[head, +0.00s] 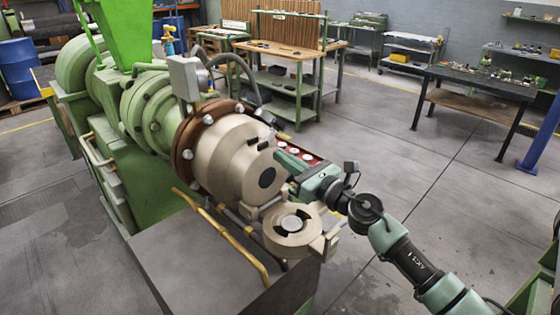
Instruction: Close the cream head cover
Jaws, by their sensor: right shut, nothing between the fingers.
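The cream head cover (279,238) is a thick round disc with a raised centre and dark slots. It stands swung out at the front right of the cream extruder head (222,150), below my right gripper. The head's front face with its dark round centre shows, so the cover is open. My right gripper (284,160) comes in from the right, shut and empty, with its fingertips beside the right edge of the head's face, above the cover. I cannot tell whether it touches the head. My left gripper is out of view.
The green extruder body (148,110) runs back to the left. A yellow pipe (235,243) runs beneath the head. A red panel with white round parts (307,155) lies behind my gripper. Workbenches (475,85) stand farther back, with open grey floor to the right.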

